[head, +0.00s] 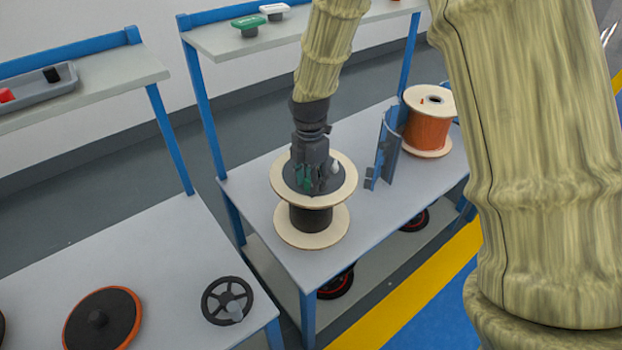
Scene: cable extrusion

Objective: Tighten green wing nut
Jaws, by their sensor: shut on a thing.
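The green wing nut (303,181) sits at the top centre of a cable spool (314,203) with pale flanges and dark cable, which stands upright on the grey workbench. My gripper (308,176) points down over the spool's top flange and is shut on the green wing nut. The fingers hide most of the nut, and only small green parts show. How far the nut sits down on its thread is hidden.
A curved blue-grey bracket (386,150) stands just right of the spool, with an orange cable spool (429,122) behind it. A shelf (210,40) above holds a green-topped and a white-topped piece. A handwheel (227,300) lies on the left bench.

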